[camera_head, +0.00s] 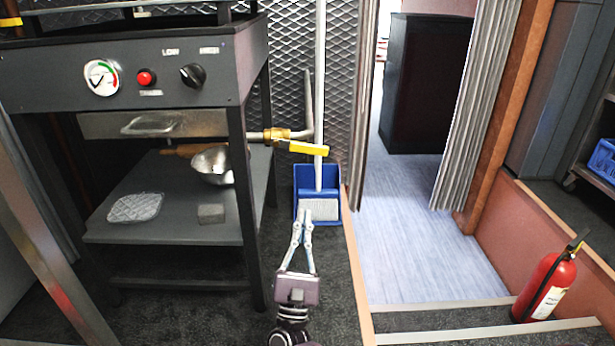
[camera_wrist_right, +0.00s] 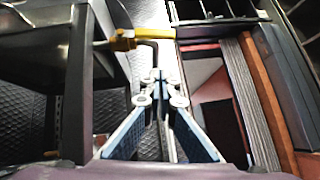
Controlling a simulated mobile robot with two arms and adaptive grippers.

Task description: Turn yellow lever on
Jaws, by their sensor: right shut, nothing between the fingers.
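The yellow lever (camera_head: 308,148) sits on a brass valve (camera_head: 276,135) on a pipe at the right side of the dark oven stand. The lever points to the right, roughly level. It also shows in the right wrist view, where the lever (camera_wrist_right: 152,33) is beyond my fingertips. My right gripper (camera_head: 303,222) is shut and empty. It is below the lever in the head view and apart from it, in front of the blue dustpan. In the right wrist view the fingertips (camera_wrist_right: 157,78) meet just under the lever and the bent pipe. My left gripper is not in view.
A blue dustpan (camera_head: 332,209) with a long white handle stands behind the lever. The stand's shelf (camera_head: 180,230) holds a metal bowl (camera_head: 211,165). A fire extinguisher (camera_head: 548,284) stands at the right by the steps. Open floor (camera_head: 410,230) lies through the doorway.

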